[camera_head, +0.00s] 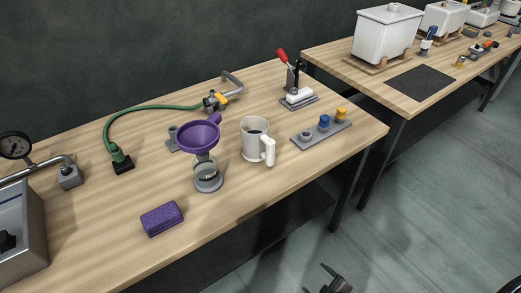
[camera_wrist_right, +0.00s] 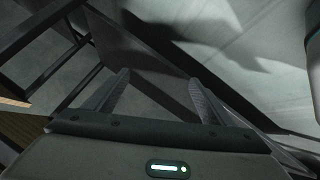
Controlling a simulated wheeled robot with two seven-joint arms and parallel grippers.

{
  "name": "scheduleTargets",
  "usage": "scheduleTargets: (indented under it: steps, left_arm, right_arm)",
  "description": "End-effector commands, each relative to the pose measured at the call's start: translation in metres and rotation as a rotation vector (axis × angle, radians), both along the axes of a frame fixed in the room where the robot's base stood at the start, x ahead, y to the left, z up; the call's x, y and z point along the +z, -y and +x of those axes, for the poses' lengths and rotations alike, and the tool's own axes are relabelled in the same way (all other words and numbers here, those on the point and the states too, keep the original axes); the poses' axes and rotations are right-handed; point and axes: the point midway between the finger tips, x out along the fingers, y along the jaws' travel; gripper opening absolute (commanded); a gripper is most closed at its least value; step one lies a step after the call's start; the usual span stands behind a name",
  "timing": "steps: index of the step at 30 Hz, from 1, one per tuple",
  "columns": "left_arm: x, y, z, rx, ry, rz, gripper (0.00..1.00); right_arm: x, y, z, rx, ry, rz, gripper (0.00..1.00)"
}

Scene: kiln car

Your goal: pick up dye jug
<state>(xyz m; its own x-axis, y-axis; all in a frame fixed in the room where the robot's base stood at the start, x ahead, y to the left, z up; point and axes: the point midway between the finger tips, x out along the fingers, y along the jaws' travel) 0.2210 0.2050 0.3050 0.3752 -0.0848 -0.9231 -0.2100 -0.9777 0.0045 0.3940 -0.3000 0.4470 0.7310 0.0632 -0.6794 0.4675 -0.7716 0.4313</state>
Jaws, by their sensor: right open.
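My right gripper (camera_head: 330,279) shows at the bottom edge of the head view, over the floor and well apart from the jug. In the right wrist view its two fingers (camera_wrist_right: 158,90) are spread with nothing between them. My left gripper is not in view.
A purple block (camera_head: 162,219) lies near the table's front edge. A grey holder with blue and yellow knobs (camera_head: 321,130) is right of the jug. A green hose (camera_head: 150,108) and a red-handled clamp (camera_head: 289,75) are behind. A second table with white tanks (camera_head: 387,31) stands right.

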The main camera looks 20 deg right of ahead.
Motion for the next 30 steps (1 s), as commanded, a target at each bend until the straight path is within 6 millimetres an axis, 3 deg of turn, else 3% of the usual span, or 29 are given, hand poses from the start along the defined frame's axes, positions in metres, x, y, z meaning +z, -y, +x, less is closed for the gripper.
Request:
scheduleTargets:
  steps: [1, 3, 9, 15, 18, 21, 24, 30]
  left_arm:
    - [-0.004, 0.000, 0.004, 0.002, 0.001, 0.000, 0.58]
    - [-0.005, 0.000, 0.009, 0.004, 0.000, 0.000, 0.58]
    - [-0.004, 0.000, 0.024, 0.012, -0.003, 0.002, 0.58]
    - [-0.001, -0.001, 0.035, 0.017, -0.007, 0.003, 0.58]
    - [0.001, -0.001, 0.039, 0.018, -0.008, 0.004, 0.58]
    - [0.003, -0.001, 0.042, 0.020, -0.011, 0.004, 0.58]
    - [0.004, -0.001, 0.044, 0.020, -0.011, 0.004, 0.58]
    - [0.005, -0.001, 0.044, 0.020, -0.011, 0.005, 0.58]
  right_arm:
    - [0.027, 0.008, 0.024, 0.055, 0.072, -0.052, 0.77]
    - [0.068, 0.013, 0.050, 0.128, 0.163, -0.124, 0.77]
    - [0.196, 0.009, 0.102, 0.328, 0.427, -0.342, 0.77]
    - [0.320, -0.017, 0.112, 0.492, 0.674, -0.550, 0.77]
    - [0.366, -0.031, 0.106, 0.548, 0.771, -0.628, 0.77]
    - [0.397, -0.042, 0.099, 0.585, 0.836, -0.682, 0.77]
    - [0.416, -0.049, 0.094, 0.604, 0.875, -0.713, 0.77]
    - [0.423, -0.051, 0.092, 0.612, 0.890, -0.726, 0.77]
